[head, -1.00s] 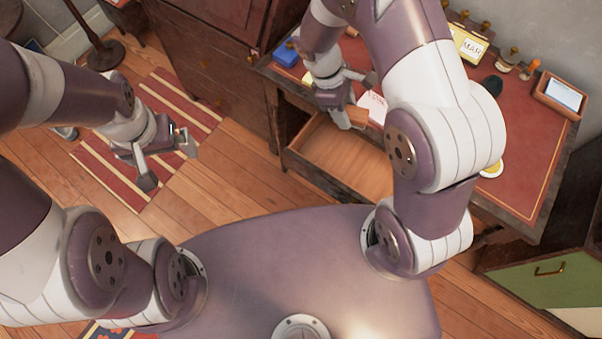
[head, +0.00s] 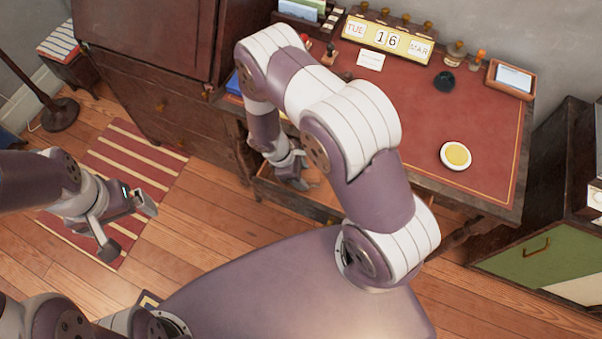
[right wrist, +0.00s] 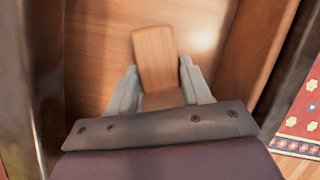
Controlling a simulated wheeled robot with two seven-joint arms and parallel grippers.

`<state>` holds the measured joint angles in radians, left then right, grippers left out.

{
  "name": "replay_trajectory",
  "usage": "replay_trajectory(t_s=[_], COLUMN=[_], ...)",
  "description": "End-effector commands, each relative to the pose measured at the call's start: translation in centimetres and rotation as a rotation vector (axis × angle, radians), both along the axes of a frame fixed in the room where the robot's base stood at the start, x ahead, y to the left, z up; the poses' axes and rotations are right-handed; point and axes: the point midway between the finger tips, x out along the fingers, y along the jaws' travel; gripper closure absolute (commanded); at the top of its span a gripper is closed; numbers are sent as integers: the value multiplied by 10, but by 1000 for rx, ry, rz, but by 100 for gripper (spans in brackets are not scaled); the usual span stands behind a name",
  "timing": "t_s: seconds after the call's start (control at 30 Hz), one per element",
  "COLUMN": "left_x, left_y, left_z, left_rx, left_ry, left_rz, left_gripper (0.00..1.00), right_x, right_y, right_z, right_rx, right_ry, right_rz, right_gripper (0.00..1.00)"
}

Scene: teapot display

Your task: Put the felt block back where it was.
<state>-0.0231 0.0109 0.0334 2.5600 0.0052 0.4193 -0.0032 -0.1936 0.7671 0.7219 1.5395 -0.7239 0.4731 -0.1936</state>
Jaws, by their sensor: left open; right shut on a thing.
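My right gripper (head: 291,178) reaches down into the open desk drawer (head: 283,201). In the right wrist view its fingers (right wrist: 158,68) are shut on a wood-coloured block (right wrist: 154,52), likely the wooden back of the felt block. No felt side shows. The block is over the drawer's wooden floor (right wrist: 98,50); I cannot tell if it touches. In the head view my arm and gripper hide the block. My left gripper (head: 129,228) is open and empty, above the striped rug, away from the desk.
The red desk top (head: 410,115) carries a calendar (head: 388,40), a yellow-centred round dish (head: 455,155), a dark round item (head: 444,81) and a wooden tray (head: 511,78). Drawer walls (right wrist: 265,50) stand close beside the right gripper. A green-fronted cabinet (head: 535,252) stands at right.

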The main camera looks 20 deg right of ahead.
Motion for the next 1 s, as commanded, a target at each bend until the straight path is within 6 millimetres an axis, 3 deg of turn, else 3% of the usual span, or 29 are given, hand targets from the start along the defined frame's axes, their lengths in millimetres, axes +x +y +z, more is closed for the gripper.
replay_trajectory(t_s=[0.3,0.33,0.4,0.77,1.0], left_x=[0,0,0,0,0], left_y=[0,0,0,0,0], left_z=[-4,-3,-2,2,7], left_rx=[0,0,0,0,0], left_ry=[0,0,0,0,0], left_rz=[0,0,0,0,0], left_gripper=[0,0,0,0,0], right_x=[0,0,0,1,12], right_y=[0,0,0,1,22], right_z=[-4,-3,-2,6,61], right_rx=[0,0,0,0,1], right_ry=[0,0,1,-1,-5], right_rz=[0,0,0,0,0], right_gripper=[85,42,26,26,26])
